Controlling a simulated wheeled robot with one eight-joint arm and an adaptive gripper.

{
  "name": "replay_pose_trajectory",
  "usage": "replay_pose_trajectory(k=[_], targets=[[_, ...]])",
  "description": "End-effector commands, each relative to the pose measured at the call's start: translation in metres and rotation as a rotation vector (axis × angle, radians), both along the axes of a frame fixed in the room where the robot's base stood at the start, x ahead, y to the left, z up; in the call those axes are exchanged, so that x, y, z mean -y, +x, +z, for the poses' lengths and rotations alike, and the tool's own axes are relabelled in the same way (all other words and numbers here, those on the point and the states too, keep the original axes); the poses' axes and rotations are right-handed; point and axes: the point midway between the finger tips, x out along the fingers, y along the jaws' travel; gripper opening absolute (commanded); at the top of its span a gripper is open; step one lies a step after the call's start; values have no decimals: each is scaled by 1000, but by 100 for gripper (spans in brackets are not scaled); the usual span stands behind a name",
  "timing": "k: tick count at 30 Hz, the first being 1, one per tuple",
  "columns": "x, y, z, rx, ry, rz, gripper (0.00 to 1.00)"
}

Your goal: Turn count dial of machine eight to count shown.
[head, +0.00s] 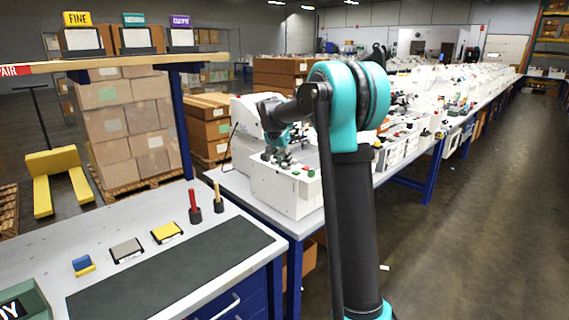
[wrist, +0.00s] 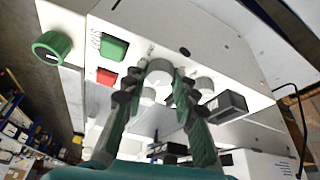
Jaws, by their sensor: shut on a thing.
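The white machine (head: 285,193) stands at the near end of the long bench, and its panel (wrist: 190,40) fills much of the wrist view. My gripper (head: 282,158) reaches down to the panel from above. In the wrist view my gripper (wrist: 160,82) has its two fingers on either side of a pale round dial (wrist: 160,68) and is shut on it. The dial's markings and the count shown cannot be read, and no machine number is legible.
A green knob (wrist: 51,47), a green button (wrist: 113,48) and a red button (wrist: 106,77) are left of the dial. A second pale knob (wrist: 205,84) and a black block (wrist: 226,106) are to its right. A grey workbench (head: 130,220) stands at front left. The right aisle (head: 490,200) is mostly clear.

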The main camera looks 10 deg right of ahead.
Motion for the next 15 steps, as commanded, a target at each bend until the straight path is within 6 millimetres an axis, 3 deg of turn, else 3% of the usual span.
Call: replay_pose_trajectory(k=[15], targets=[[-1, 1, 0, 0, 1, -99, 0]])
